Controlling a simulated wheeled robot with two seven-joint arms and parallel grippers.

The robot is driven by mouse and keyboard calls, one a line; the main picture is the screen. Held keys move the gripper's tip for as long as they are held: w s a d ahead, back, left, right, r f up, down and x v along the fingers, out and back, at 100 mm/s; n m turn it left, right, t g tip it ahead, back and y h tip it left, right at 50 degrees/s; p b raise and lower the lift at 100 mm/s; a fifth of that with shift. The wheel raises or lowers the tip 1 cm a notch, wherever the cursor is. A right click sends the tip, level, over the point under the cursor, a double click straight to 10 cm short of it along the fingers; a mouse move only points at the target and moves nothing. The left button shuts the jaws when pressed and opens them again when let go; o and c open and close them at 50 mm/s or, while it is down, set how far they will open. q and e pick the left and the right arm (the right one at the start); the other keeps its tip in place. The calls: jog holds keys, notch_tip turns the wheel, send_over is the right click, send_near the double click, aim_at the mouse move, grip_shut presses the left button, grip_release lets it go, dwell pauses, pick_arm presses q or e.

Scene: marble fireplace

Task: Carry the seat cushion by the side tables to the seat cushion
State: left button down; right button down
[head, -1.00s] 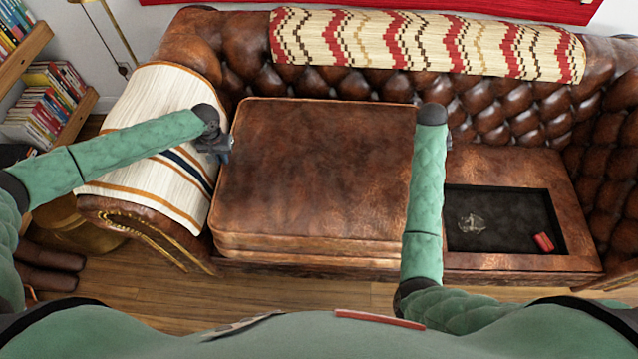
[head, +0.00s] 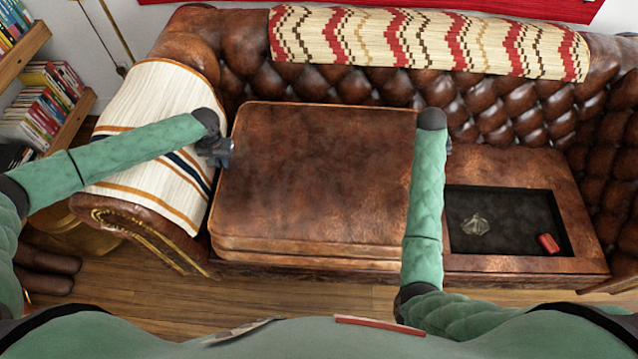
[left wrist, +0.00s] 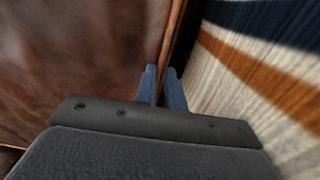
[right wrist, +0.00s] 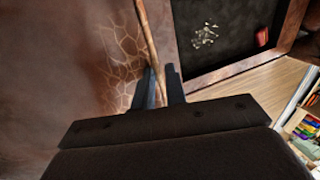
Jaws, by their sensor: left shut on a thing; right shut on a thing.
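A large brown leather seat cushion (head: 318,165) fills the middle of the sofa in the head view, lying flat. A second leather layer (head: 310,250) shows under its front edge, probably the other seat cushion; most of it is hidden, and any gap between them cannot be judged. My left gripper (head: 222,152) is at the cushion's left side, shut on its edge; the left wrist view shows the fingers (left wrist: 161,87) around the edge seam. My right gripper is mostly behind its own arm in the head view; in the right wrist view its fingers (right wrist: 163,88) are shut on the cushion's right edge.
The tufted sofa back (head: 490,105) carries a zigzag throw (head: 430,42). A striped blanket (head: 150,115) covers the left armrest, close to my left gripper. A black inset tray (head: 505,215) with a red item (head: 548,243) lies right of the cushion. A bookshelf (head: 45,95) stands far left.

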pick_arm(q)
jog(key=shift+f, duration=0.15)
pick_arm(e)
jog(key=shift+f, duration=0.15)
pick_arm(q)
jog(key=c, duration=1.9)
grip_release()
jog(key=shift+s+f, duration=0.15)
pick_arm(e)
jog(key=c, duration=1.8)
grip_release()
jog(key=shift+s+f, duration=0.1)
pick_arm(q)
jog(key=o, duration=0.4)
pick_arm(e)
jog(key=o, duration=0.4)
jog(key=shift+c, duration=0.2)
pick_arm(q)
jog(key=shift+s+f, duration=0.1)
jog(key=shift+f, duration=0.05)
jog(key=shift+s+d, duration=0.1)
jog(key=r, duration=0.8)
jog(key=shift+w+r, duration=0.3)
jog(key=shift+r, duration=0.05)
pick_arm(e)
jog(key=shift+a, duration=0.1)
jog(key=v, duration=0.7)
jog(key=shift+r, duration=0.25)
